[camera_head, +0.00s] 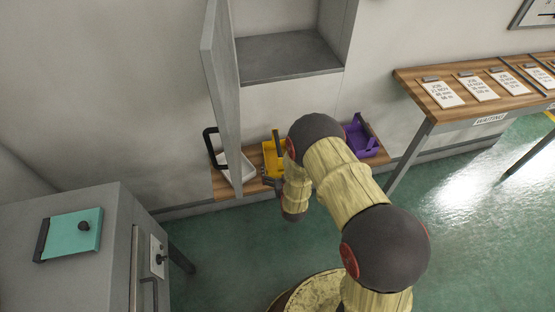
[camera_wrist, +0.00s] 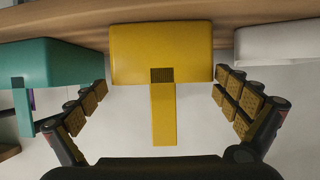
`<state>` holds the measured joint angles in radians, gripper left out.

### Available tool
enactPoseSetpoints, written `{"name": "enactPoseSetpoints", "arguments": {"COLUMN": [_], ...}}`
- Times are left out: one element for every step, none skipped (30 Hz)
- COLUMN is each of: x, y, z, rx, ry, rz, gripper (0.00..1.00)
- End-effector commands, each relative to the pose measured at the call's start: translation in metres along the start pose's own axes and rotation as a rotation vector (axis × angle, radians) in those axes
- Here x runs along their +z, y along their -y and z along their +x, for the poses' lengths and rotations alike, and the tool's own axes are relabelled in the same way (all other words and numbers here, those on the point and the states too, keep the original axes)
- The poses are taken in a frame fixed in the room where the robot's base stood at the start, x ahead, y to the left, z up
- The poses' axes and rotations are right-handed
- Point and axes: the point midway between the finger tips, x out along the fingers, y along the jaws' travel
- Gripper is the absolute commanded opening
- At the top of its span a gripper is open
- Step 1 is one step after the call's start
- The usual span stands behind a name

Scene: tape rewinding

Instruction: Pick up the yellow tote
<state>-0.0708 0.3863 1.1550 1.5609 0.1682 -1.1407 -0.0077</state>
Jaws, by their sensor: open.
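The yellow tote (camera_head: 268,160) sits on a low wooden shelf against the wall, partly hidden by my arm in the head view. In the wrist view the yellow tote (camera_wrist: 160,50) is in the centre, with a narrow yellow strip like a handle extending toward my palm. My gripper (camera_wrist: 160,85) is open, one padded finger on each side of the tote. Narrow gaps show between the fingers and the tote's sides. In the head view my gripper (camera_head: 271,183) is small and partly hidden, just in front of the tote.
A white tote (camera_head: 238,168) and a purple tote (camera_head: 362,138) flank the yellow one. A teal tote (camera_wrist: 60,62) shows in the wrist view. An open grey cabinet door (camera_head: 222,85) hangs close by at left. A wooden table (camera_head: 420,85) stands at right.

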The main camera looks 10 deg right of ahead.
Motion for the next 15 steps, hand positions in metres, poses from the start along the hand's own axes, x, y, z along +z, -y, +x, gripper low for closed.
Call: {"name": "enactPoseSetpoints", "arguments": {"x": [0.002,0.002,0.002,0.002,0.002,0.001,0.001,0.001,0.000,-0.001,-0.002,-0.003,-0.003,-0.003,-0.004], "y": [0.000,0.000,0.000,0.000,0.000,0.000,0.000,0.000,0.000,0.001,0.001,0.002,0.002,0.003,0.003], "z": [0.009,0.012,0.016,0.018,0.020,0.022,0.023,0.025,0.028,0.031,0.035,0.041,0.046,0.050,0.056], "rx": [0.001,0.000,0.000,0.000,0.000,0.000,0.000,0.000,0.000,0.000,0.000,0.000,0.000,0.000,0.000], "ry": [-0.002,-0.001,0.000,0.000,0.001,0.001,0.001,0.001,0.000,-0.001,-0.002,-0.003,-0.002,-0.001,-0.002], "rz": [0.000,0.001,0.000,0.000,0.000,0.000,0.000,0.000,0.001,0.001,0.001,0.001,0.002,0.002,0.002], "gripper": [1.00,1.00,1.00,1.00,1.00,1.00,1.00,1.00,1.00,1.00,1.00,1.00,1.00,1.00,1.00]}}
